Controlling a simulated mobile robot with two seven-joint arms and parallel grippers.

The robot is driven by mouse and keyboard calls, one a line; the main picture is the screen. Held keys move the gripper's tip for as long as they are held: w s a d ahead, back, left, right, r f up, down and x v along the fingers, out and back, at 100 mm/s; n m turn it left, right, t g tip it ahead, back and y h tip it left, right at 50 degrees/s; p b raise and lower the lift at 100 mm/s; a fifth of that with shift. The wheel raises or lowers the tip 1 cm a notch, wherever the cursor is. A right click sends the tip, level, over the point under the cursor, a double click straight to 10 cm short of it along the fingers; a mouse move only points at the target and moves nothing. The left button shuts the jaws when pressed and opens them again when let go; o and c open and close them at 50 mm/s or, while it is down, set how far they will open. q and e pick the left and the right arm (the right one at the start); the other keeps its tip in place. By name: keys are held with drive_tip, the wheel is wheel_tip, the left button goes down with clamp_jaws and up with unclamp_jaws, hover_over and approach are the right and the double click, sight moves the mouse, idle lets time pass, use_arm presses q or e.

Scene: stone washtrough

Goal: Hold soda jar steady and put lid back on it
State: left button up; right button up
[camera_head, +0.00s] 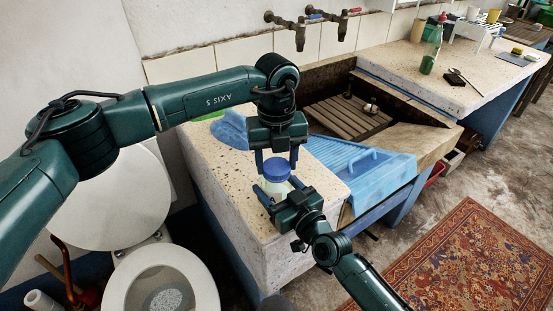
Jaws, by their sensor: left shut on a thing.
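The soda jar (270,186) is pale and translucent and stands upright on the left stone counter, near its front edge. The blue lid (276,171) is right at the jar's mouth; I cannot tell whether it is seated or just above. My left gripper (277,167) points down from above and is shut on the lid, a finger on each side. My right gripper (280,190) reaches in from the lower right, its fingers on both sides of the jar's body. The jar's lower part is mostly hidden behind the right gripper.
A blue ribbed washboard (362,162) lies right of the jar, by the stone trough with its wooden slatted rack (345,117). Two taps (299,35) stick out above. A green bottle (430,55) stands on the far counter. A toilet (160,285) is at lower left.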

use_arm(q)
drive_tip(key=m, duration=0.3)
drive_tip(key=shift+m, duration=0.4)
drive_tip(key=m, duration=1.4)
drive_tip(key=o, duration=1.1)
drive_tip(key=shift+c, duration=0.2)
drive_tip(key=shift+r, duration=2.25)
